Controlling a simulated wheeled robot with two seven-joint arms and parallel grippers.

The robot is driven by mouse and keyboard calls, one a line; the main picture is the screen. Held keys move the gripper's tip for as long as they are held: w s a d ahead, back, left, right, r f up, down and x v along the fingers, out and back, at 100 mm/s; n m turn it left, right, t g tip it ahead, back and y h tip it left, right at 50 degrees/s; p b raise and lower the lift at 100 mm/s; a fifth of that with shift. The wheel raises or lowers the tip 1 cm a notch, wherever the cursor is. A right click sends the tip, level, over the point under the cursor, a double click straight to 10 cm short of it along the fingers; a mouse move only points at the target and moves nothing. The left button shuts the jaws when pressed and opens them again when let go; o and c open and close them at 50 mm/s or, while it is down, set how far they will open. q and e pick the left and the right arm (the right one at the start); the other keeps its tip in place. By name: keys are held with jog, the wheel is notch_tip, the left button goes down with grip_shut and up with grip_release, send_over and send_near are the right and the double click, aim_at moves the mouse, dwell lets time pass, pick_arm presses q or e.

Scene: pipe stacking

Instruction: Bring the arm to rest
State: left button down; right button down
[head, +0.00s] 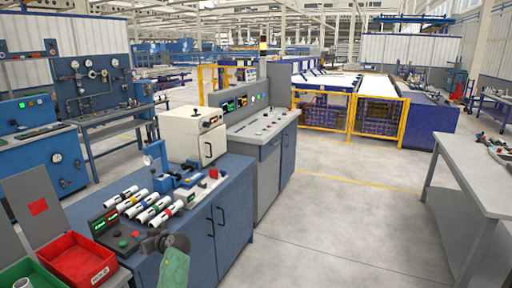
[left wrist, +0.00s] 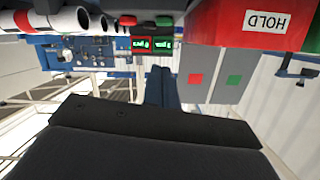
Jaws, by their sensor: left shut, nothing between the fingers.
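My left gripper (head: 154,243) is at the bottom of the head view, in front of the blue workbench's near edge. It is shut and I see nothing held in it. My green arm link (head: 174,270) is just below it. Several white pipes with coloured bands (head: 147,206) lie side by side on the bench, beyond the gripper and apart from it. In the left wrist view, which is upside down, pipe ends (left wrist: 70,20) show at the top left and a dark part of my gripper fills the bottom. My right gripper is not in view.
A red bin marked HOLD (head: 104,273) stands left of my gripper; it also shows in the left wrist view (left wrist: 225,22). A control box with green displays (head: 104,222) sits beside the pipes. A grey table (head: 470,165) stands at the right. The floor between is clear.

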pick_arm(q)
jog(key=w+d+f+m+t+h, duration=0.3)
jog(key=d+f+m+h, duration=0.2)
jog(key=d+m+h, duration=0.45)
jog(key=s+d+f+m+g+h, duration=0.1)
jog(key=s+d+f+h, duration=0.1)
jog(key=s+d+f, duration=0.5)
jog(key=s+d+f+m+g+h, duration=0.1)
jog(key=s+d+f, duration=0.4)
jog(key=f, duration=0.4)
jog(key=s+d+f+g, duration=0.2)
jog(key=s+f, duration=0.6)
jog(key=s, duration=0.6)
jog(key=s+d+f+m+g+h, duration=0.1)
jog(key=s+d+f+g, duration=0.1)
jog(key=s+f, duration=0.6)
jog(key=s+d+f+g+h, duration=0.1)
jog(key=s+f, duration=0.8)
jog(key=s, duration=1.2)
jog(key=shift+s+d+g, duration=0.3)
jog(key=shift+d+g, duration=0.1)
jog(key=shift+d+m, duration=0.1)
jog(key=shift+m, duration=0.15)
